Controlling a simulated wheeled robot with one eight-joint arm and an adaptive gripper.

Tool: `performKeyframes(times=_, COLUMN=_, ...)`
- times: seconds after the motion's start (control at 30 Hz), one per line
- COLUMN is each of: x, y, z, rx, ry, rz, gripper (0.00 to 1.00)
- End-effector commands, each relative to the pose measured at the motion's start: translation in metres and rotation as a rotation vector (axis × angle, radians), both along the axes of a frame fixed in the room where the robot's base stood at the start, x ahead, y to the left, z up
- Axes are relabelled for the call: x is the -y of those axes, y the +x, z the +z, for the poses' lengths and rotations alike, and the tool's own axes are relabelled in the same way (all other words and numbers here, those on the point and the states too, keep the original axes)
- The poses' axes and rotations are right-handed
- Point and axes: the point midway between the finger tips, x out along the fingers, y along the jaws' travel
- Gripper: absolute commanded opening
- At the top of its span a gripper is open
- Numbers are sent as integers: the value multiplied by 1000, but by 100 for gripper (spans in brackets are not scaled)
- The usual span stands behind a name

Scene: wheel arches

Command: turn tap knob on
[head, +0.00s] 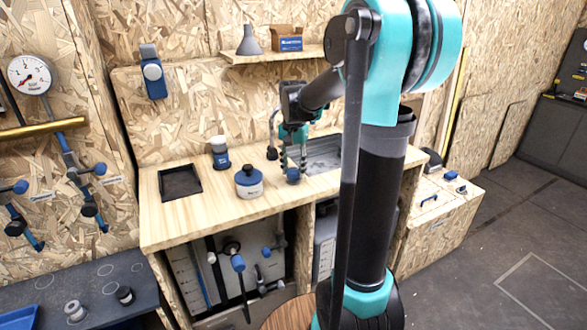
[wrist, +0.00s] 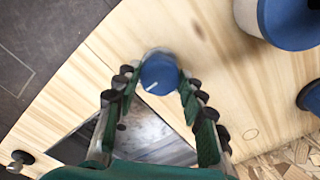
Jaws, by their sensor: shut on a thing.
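The tap knob (wrist: 160,73) is a round blue knob with a white pointer mark, on the wooden counter by the sink (wrist: 150,132). In the head view the blue knob (head: 292,174) shows at the front left corner of the grey sink (head: 325,146). My gripper (wrist: 157,84) points down over the counter, one finger on each side of the knob, and is shut on it. In the head view my gripper (head: 293,164) partly covers the sink's left side. The contact at the fingertips is partly hidden.
A blue and white round container (head: 249,183) stands just left of my gripper, and a blue jar (head: 219,153) is farther back. A square dark opening (head: 180,181) lies left on the counter. A shelf (head: 270,55) hangs above with a funnel and box.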

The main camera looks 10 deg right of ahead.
Motion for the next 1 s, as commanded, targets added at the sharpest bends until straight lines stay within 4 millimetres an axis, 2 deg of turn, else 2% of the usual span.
performKeyframes(times=0.57, x=0, y=0, z=0, rx=1, ry=-1, rz=-36, gripper=11)
performKeyframes(times=0.6, x=0, y=0, z=0, rx=1, ry=-1, rz=-36, gripper=41)
performKeyframes(times=0.7, x=0, y=0, z=0, rx=1, ry=-1, rz=-36, gripper=54)
performKeyframes(times=0.77, x=0, y=0, z=0, rx=1, ry=-1, rz=-36, gripper=61)
performKeyframes(times=1.0, x=0, y=0, z=0, rx=0, ry=0, rz=-35, gripper=61)
